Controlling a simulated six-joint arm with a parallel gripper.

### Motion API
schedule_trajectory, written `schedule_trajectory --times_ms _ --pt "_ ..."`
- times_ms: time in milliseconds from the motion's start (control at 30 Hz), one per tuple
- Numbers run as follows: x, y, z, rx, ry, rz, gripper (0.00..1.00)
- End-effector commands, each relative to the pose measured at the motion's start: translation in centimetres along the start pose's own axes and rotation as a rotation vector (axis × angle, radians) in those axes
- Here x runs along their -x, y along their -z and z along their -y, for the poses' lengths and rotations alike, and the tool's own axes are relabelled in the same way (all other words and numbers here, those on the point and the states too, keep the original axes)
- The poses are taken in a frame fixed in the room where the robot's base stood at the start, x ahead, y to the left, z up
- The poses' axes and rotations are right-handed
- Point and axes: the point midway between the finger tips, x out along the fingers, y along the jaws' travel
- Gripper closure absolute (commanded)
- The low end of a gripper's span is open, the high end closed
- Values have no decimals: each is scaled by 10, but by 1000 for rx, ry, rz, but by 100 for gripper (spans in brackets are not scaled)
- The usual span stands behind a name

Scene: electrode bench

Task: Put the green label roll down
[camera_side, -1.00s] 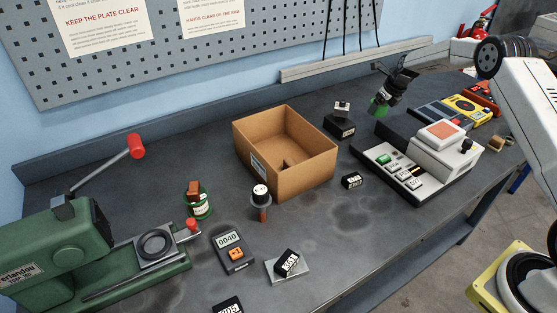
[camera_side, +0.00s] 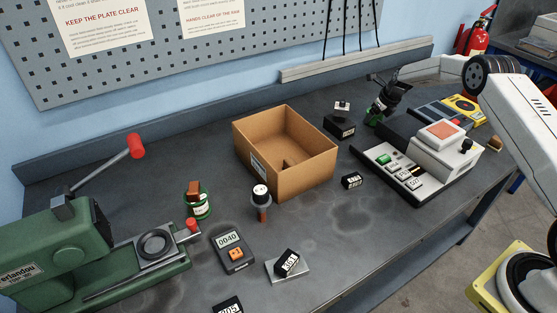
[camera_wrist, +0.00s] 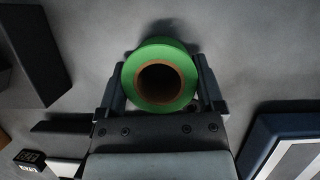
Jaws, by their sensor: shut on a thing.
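The green label roll (camera_wrist: 160,107), with a brown core, is between the two fingers of my gripper (camera_wrist: 160,92) in the wrist view. The fingers are shut on its left and right sides. In the side view the roll (camera_side: 374,119) shows only as a bit of green below my gripper (camera_side: 378,114), low over the bench behind the grey machine with the orange top. A dark shadow lies close beside the roll in the wrist view. I cannot tell whether the roll touches the bench.
An open cardboard box (camera_side: 310,168) stands left of my gripper. A black block with a small knobbed piece (camera_side: 339,125) is close by on the left. The machine with buttons (camera_side: 415,165) is in front. A yellow device (camera_side: 463,106) lies to the right.

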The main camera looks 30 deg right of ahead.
Motion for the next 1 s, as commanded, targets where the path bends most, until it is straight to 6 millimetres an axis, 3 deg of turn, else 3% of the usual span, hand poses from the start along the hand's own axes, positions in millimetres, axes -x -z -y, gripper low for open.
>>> schedule_trajectory --times_ms 333,367,400,733,1000 --pt "-3 1 0 0 0 0 83" --pt "-3 1 0 0 0 0 7" --pt "-2 1 0 0 0 0 0" --pt "-1 0 0 0 0 0 0" --pt "13 -1 1 -1 1 1 0"
